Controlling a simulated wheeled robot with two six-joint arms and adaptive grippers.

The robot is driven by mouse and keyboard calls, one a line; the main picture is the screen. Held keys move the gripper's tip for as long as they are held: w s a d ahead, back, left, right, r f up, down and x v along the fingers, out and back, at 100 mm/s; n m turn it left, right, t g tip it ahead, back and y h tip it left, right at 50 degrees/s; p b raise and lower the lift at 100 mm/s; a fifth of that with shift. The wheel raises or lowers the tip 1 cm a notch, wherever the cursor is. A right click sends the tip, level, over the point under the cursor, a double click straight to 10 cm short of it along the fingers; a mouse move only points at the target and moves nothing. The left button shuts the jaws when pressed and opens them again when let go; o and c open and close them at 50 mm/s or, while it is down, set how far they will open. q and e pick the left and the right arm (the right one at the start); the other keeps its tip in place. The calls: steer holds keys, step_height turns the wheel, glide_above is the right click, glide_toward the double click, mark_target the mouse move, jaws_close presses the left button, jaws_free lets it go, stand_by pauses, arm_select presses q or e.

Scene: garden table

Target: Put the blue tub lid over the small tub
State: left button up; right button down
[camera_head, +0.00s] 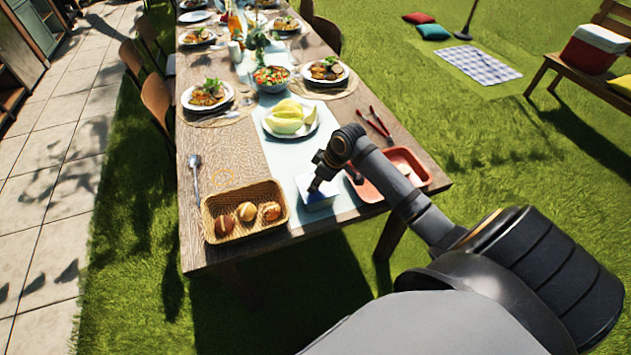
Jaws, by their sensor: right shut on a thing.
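The small tub (320,205) is white and stands near the front edge of the table, between the bread basket and the red tray. My right gripper (316,186) points down over the tub and is shut on the blue lid. The gripper hides part of the lid. I cannot tell whether the lid touches the rim all round or is just above it. My left gripper is not in view.
A wicker basket (211,224) with bread rolls stands to the left. A red tray (421,172) lies to the right, partly behind my right arm. A plate of melon (287,120) and red-handled tongs (380,124) lie behind. A spoon (196,178) lies at the left edge.

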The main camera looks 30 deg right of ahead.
steer(key=shift+f, duration=0.2)
steer(key=c, duration=1.1)
jaws_free()
steer(key=shift+r, duration=0.15)
steer(key=shift+v, duration=5.9)
